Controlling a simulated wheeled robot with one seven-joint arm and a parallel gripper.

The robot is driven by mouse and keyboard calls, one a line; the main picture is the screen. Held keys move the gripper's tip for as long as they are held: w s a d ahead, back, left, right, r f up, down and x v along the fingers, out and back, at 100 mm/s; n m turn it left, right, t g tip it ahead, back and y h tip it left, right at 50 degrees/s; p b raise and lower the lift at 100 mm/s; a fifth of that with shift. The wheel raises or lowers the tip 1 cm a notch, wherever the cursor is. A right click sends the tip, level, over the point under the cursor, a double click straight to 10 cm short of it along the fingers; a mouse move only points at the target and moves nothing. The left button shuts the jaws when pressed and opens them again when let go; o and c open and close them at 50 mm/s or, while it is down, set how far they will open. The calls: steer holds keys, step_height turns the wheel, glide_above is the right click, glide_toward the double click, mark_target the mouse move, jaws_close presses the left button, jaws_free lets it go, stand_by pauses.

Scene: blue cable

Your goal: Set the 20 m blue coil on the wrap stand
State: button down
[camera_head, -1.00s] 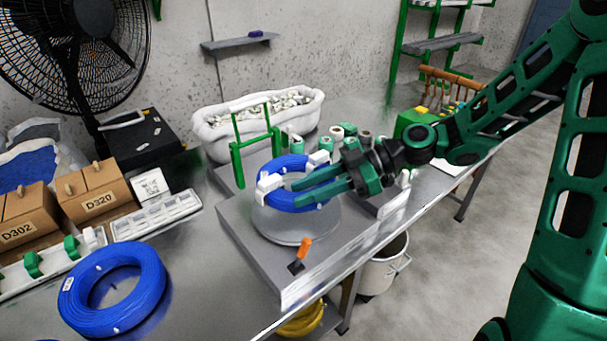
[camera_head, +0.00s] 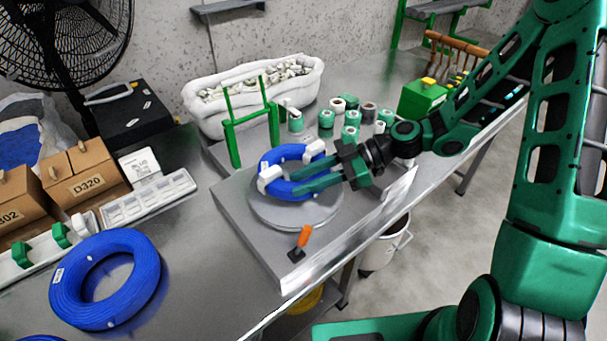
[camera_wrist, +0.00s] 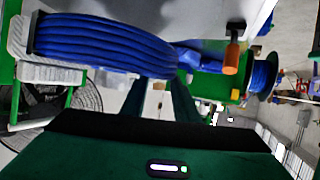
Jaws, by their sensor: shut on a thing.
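A small blue cable coil (camera_head: 286,153) with white ties is held over the round grey plate (camera_head: 292,219) of the wrap stand (camera_head: 258,238). It looks roughly level in the head view. I cannot tell whether its underside touches the plate. My gripper (camera_head: 305,184) is shut on the coil's near right side, its green fingers reaching in from the right. In the wrist view the blue windings (camera_wrist: 105,45) fill the upper left, with a white tie at the far left. The plate's centre is hidden by the coil and fingers. The coil's length marking is not readable.
The stand carries an orange-handled lever (camera_head: 304,238) in front and a green upright frame (camera_head: 232,145) behind. Green and white spools (camera_head: 326,118) stand behind the gripper. A larger blue coil (camera_head: 62,298), cartons (camera_head: 85,182) and a white tray (camera_head: 150,203) lie left.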

mark_target(306, 195)
steer(key=shift+f, duration=2.1)
steer(key=shift+s+d+r, duration=0.1)
steer(key=shift+d+r, duration=0.05)
steer(key=shift+r, duration=0.05)
steer(key=shift+f, duration=0.3)
steer(key=c, duration=1.1)
jaws_free()
steer(key=shift+f, duration=0.1)
steer(key=shift+r, duration=3.6)
steer(key=shift+f, duration=0.1)
